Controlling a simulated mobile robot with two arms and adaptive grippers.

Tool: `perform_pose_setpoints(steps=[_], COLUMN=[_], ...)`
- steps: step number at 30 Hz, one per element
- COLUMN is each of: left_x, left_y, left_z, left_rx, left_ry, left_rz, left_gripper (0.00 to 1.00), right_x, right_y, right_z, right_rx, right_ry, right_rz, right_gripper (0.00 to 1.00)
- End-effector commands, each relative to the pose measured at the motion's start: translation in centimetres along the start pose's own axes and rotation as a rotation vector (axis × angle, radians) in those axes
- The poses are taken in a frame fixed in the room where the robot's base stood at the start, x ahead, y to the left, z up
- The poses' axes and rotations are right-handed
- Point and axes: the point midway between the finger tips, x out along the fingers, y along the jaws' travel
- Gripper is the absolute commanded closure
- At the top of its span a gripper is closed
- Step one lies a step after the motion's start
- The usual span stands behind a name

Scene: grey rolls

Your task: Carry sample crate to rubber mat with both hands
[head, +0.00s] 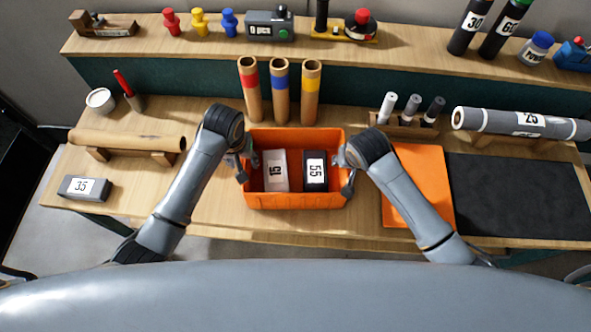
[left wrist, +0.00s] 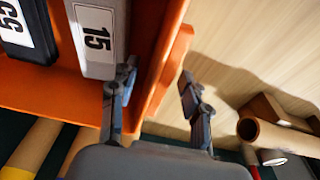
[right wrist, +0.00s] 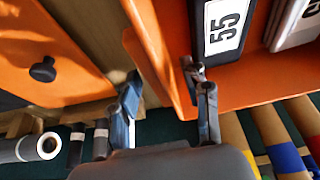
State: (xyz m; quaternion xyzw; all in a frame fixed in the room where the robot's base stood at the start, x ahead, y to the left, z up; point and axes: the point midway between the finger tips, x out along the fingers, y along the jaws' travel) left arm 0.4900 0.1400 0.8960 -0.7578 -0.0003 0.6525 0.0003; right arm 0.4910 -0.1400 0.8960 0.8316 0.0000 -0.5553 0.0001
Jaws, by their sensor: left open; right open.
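The orange sample crate (head: 296,203) sits on the worktop in front of me, holding a grey block marked 15 (head: 275,172) and a dark block marked 55 (head: 315,173). The black rubber mat (head: 520,195) lies flat at the right end of the worktop. My left gripper (head: 243,166) is open at the crate's left end; in the left wrist view one finger is inside and one outside the crate wall (left wrist: 158,65). My right gripper (head: 346,170) is open at the right end, its fingers likewise on either side of the wall (right wrist: 160,50).
An orange panel (head: 420,165) with a black knob (right wrist: 43,69) lies between crate and mat. Three cardboard tubes (head: 280,92) stand behind the crate. A marker rack (head: 405,122) and a grey roll on a stand (head: 490,120) are behind panel and mat. A brown roll (head: 125,139) lies left.

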Motion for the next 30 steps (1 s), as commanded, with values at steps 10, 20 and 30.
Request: perform_pose_setpoints(steps=[10,20,30], left_x=[0.0,-0.1,-1.1], left_y=[0.0,0.0,0.0], left_z=[0.0,0.0,-0.3], left_rx=[0.0,0.0,0.0], left_ry=[0.0,0.001,0.003], left_rz=[0.001,0.0,0.0], left_gripper=[0.9,1.0,1.0], right_x=[0.0,0.0,-1.0], right_y=[0.0,0.0,0.0], right_z=[0.0,0.0,-0.4], right_rx=[0.0,0.0,0.0], right_ry=[0.0,-0.001,0.002], right_rz=[0.0,0.0,0.0], right_gripper=[0.9,1.0,1.0])
